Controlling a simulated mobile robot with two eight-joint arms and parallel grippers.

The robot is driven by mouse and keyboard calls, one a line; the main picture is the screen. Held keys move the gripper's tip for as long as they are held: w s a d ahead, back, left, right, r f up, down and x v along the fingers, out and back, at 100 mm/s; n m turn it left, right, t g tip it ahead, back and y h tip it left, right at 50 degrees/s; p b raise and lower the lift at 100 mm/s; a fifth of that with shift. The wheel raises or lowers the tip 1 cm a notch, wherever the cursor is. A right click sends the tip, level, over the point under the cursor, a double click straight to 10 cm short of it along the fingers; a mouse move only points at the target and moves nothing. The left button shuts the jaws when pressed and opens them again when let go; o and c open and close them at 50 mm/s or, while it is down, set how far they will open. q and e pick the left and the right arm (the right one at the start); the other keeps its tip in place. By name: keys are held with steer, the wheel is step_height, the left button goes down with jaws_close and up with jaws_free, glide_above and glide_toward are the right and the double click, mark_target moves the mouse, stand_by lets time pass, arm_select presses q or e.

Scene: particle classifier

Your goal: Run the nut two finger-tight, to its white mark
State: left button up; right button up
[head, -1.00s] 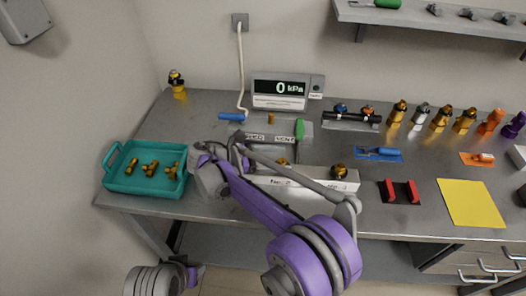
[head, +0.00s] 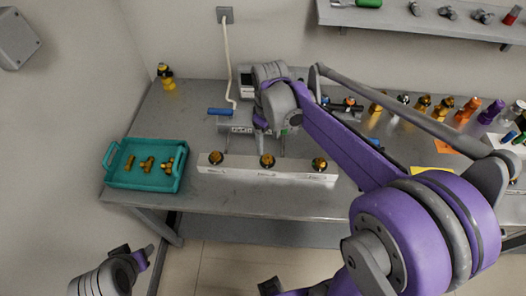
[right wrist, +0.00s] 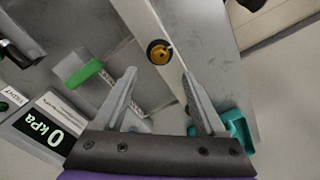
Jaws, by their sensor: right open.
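Three brass fittings stand in a row on a white block (head: 215,172) at the bench front. The middle one, nut two (head: 267,161), is brass-coloured with a dark surround. My right gripper (head: 272,146) is open and empty, pointing down just behind and above the middle fitting. In the right wrist view, a brass nut (right wrist: 159,54) sits on the white block, just beyond and roughly between the open fingertips (right wrist: 159,76), apart from them. A small pale mark seems to show beside it.
A teal tray (head: 113,178) with brass fittings stands at the left. The gauge (right wrist: 43,130) reads 0 kPa behind the block. A green-handled part (right wrist: 83,76) lies near the gripper. Several coloured fittings line the back right, partly behind my right arm.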

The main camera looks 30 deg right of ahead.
mark_target(267, 156)
step_height(267, 156, down, 8)
steer(key=shift+f+b, duration=0.2)
steer(key=shift+b, duration=0.1)
jaws_close()
stand_by(0.3)
